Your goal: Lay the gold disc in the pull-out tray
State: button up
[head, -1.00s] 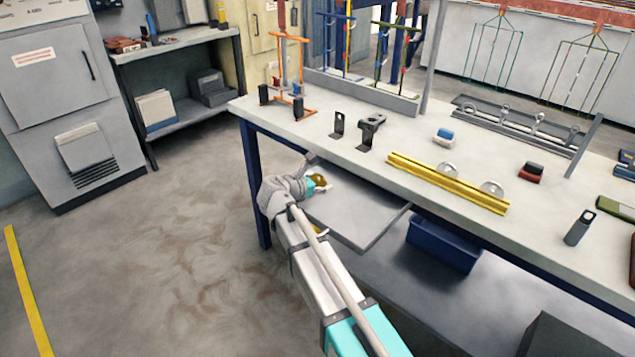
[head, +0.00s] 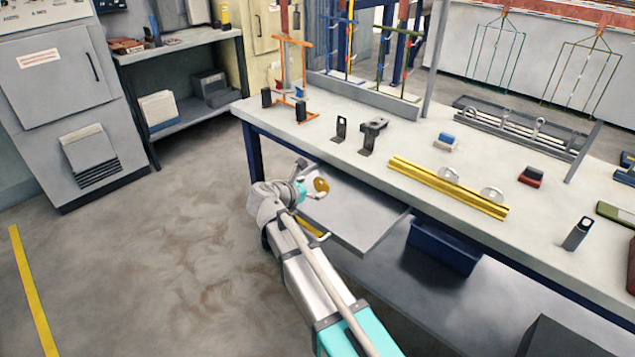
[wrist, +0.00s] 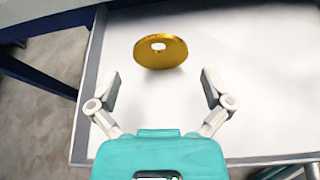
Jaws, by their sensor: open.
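The gold disc (wrist: 160,52), round with a hole off its centre, shows over the pale floor of the pull-out tray (wrist: 255,90), just beyond my fingertips. In the head view the disc (head: 321,185) is at the tray's left end, and the tray (head: 362,215) sticks out from under the bench top. I cannot tell whether the disc lies fully flat on the tray. My gripper (wrist: 161,88) is open, with a finger to either side and a clear gap between the fingers and the disc. No finger visibly touches the disc.
The bench top (head: 300,145) overhangs the tray's back side. A yellow rail with clear discs (head: 445,188) and black brackets (head: 372,135) stand on it. A blue bin (head: 443,245) is below. The tray floor right of the disc is clear.

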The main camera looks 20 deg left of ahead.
jog(key=p+v, duration=0.2)
jog(key=v, duration=0.4)
jog(key=shift+s+r, duration=0.15)
jog(key=shift+s, duration=0.1)
jog(key=shift+s+a+r, duration=0.15)
jog(key=shift+s+a, duration=0.1)
jog(key=shift+s, duration=0.25)
dwell(0.7)
